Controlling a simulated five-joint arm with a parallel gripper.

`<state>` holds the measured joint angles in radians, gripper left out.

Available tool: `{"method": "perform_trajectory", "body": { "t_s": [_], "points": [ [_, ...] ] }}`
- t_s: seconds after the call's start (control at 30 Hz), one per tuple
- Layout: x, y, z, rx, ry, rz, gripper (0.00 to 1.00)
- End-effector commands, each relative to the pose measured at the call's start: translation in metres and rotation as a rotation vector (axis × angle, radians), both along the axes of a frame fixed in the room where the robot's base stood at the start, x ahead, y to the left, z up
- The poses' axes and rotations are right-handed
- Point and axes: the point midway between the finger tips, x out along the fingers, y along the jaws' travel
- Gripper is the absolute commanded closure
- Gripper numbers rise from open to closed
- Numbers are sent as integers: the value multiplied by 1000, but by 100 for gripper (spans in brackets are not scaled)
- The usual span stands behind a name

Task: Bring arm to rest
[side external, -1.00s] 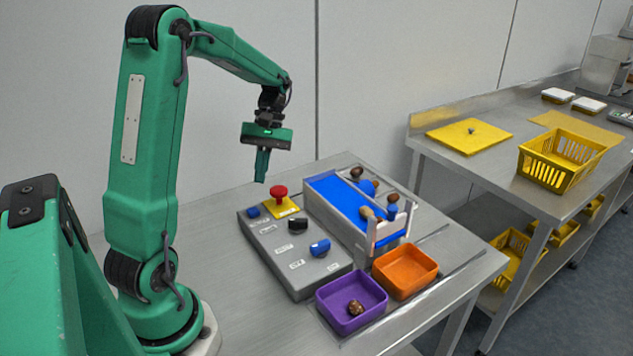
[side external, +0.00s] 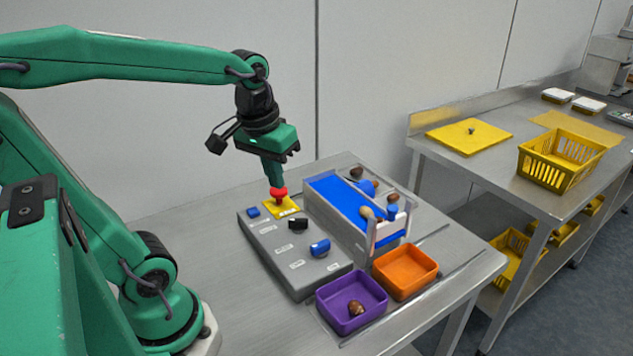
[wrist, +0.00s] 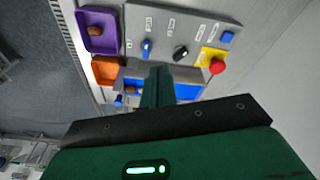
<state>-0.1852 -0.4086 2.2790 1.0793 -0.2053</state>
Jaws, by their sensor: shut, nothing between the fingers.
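My gripper (side external: 277,184) is shut and empty, pointing down over the back of the grey control panel (side external: 290,262). In the side view its tips overlap the top of the red mushroom button (side external: 278,194) on its yellow plate (side external: 283,208). I cannot tell from that view whether they touch. In the wrist view my fingers (wrist: 157,72) point at the panel's edge near the blue belt, and the red button (wrist: 217,67) shows apart from them to the right.
A purple bin (side external: 322,302) holds a brown date (side external: 355,308); an orange bin (side external: 405,287) beside it looks empty. Panel knobs include a black one (side external: 298,223) and a blue one (side external: 320,247).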

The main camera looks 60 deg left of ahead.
Motion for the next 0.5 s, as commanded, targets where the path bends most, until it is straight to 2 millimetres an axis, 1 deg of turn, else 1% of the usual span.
{"method": "perform_trajectory", "body": {
  "t_s": [0.03, 0.23, 0.4, 0.5],
  "points": [
    [-5, -7, 2, 10, -35, -42, 100],
    [-19, -29, 6, 51, -158, -206, 100],
    [-29, -41, 6, 80, -243, -313, 100],
    [-33, -46, 6, 90, -272, -353, 100]
  ]
}}
